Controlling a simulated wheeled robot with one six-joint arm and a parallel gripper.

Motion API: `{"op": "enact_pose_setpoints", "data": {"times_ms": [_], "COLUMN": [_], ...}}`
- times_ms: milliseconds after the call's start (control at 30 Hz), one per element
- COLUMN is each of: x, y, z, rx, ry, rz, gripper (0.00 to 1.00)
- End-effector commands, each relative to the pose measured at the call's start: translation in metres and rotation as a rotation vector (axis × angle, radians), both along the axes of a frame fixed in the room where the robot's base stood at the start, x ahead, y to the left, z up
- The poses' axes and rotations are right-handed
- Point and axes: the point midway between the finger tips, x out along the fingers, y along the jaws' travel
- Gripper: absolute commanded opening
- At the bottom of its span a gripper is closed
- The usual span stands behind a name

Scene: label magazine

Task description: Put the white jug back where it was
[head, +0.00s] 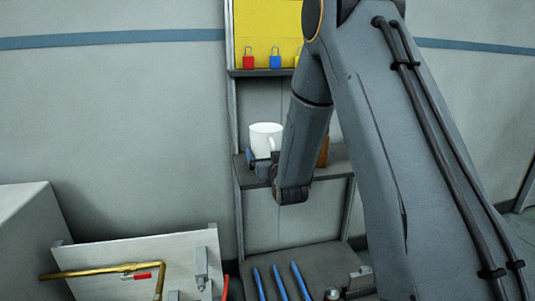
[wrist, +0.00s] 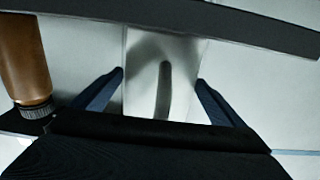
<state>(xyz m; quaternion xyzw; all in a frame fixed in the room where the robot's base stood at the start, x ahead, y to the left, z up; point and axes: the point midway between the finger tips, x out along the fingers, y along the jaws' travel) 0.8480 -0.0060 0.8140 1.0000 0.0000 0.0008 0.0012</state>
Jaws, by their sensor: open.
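The white jug (head: 265,133) stands upright on the middle shelf in the head view. In the wrist view the jug (wrist: 140,62) fills the gap between my fingers, with its handle (wrist: 164,92) facing me. My gripper (wrist: 160,78) is open, with one dark blue finger on each side of the jug. I cannot tell whether either finger touches it. In the head view my gripper (head: 262,162) is at the shelf's front edge, partly hiding the lower jug.
The middle shelf (head: 240,172) also holds a brown bottle (wrist: 22,55), mostly behind my arm in the head view. Above are red (head: 248,62) and blue (head: 275,62) padlocks on a yellow board. Blue rods (head: 278,282) lie on the lower shelf. A panel with brass pipe (head: 90,272) stands left.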

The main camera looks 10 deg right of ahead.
Motion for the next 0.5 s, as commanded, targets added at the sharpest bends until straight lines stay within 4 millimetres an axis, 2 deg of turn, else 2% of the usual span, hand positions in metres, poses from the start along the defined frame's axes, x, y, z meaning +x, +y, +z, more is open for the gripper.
{"op": "enact_pose_setpoints", "data": {"times_ms": [500], "x": [-0.096], "y": [0.000], "z": [-0.001], "rx": [0.000], "ry": [0.002], "rz": [0.000], "gripper": [0.93]}}
